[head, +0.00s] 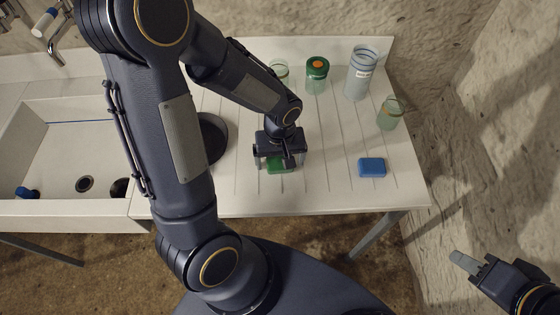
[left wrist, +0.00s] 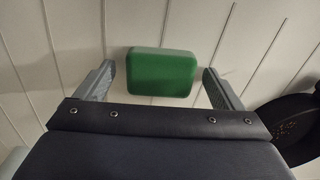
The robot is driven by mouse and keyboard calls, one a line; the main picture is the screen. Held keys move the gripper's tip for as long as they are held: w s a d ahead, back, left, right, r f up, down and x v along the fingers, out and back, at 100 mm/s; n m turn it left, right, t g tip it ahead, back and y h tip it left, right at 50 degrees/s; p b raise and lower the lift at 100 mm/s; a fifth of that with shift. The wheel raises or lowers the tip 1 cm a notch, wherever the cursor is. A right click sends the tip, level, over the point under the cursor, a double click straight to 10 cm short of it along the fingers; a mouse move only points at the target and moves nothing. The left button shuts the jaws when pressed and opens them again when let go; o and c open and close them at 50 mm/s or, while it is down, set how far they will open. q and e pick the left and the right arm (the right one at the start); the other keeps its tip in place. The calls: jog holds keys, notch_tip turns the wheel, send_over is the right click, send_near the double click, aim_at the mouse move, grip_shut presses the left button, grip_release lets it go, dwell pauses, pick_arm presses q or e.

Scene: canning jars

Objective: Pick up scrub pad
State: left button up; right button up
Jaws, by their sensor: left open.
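The green pad (head: 277,169), which I take for the scrub pad, lies flat on the white grooved drainboard near its front edge. My left gripper (head: 280,163) is over it, pointing down, and hides part of it. In the left wrist view the whole green pad (left wrist: 162,72) shows between the two spread fingers of my left gripper (left wrist: 158,74), with a gap on each side. The left gripper is open and empty. My right gripper (head: 466,263) is at the lower right, off the drainboard; its opening is not clear.
A blue block (head: 372,167) lies to the right. Jars stand at the back: a clear labelled one (head: 360,75), a green-lidded one (head: 316,75) and a greenish one (head: 389,114). A dark round item (head: 214,139) is left of the gripper. The sink (head: 70,150) is further left.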

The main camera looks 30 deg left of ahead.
aim_at(280, 160)
pick_arm(q)
jog(key=shift+c, duration=0.4)
jog(key=c, duration=1)
jog(key=shift+r, duration=0.4)
notch_tip(280, 160, up, 2)
jog(key=shift+r, duration=0.1)
jog(key=shift+s+a+r, duration=0.55)
jog(key=shift+s+r, duration=1.1)
jog(key=shift+s, duration=0.65)
jog(key=shift+s+a+r, duration=0.5)
jog(key=shift+s+r, duration=1.15)
jog(key=shift+s, duration=0.6)
jog(key=shift+s+a+r, duration=0.55)
jog(key=shift+s+r, duration=1.1)
jog(key=shift+s, duration=0.65)
